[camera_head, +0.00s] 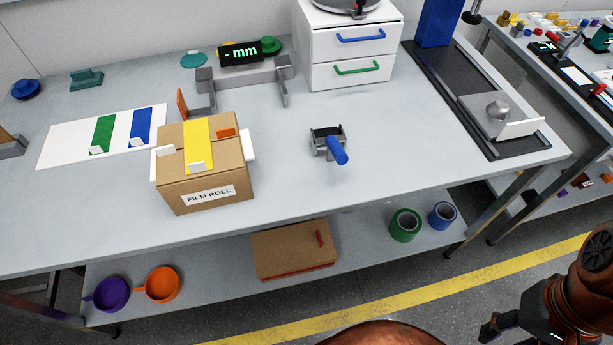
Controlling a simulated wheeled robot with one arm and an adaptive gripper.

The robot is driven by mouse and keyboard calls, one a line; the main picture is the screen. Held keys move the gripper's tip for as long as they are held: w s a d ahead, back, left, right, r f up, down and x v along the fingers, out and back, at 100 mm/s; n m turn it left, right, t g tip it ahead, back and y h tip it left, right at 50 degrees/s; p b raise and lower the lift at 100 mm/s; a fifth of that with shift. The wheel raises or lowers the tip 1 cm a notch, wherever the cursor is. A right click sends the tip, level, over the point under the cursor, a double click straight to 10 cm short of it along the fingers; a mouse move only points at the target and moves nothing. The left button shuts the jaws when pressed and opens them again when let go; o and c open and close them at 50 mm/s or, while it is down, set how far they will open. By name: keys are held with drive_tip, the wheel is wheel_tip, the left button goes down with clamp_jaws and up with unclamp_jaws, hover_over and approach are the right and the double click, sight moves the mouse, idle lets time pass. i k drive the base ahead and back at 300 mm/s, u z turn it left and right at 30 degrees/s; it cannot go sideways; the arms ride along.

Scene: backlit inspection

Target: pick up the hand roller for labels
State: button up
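The hand roller (338,149) lies on the grey worktable (290,150), right of the carton. It has a blue handle pointing toward the front and a dark roller in a grey metal frame. Nothing touches it. My arm is at the lower right, in front of the table, and the dark end of my gripper (497,327) shows low near the bottom edge. It is well away from the roller. Its fingers are partly cut off by the frame, so I cannot tell whether it is open or shut.
A carton marked FILM ROLL (172,193) stands left of the roller. A white drawer unit (325,74) stands behind, and a black-based stand (425,73) is at the right. The tabletop around the roller is clear. A lower shelf (360,245) holds tape rolls and a box.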

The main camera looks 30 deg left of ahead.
sight(336, 152)
drive_tip(key=k, duration=0.7)
drive_tip(key=u, duration=1.7)
drive_tip(key=i, duration=0.5)
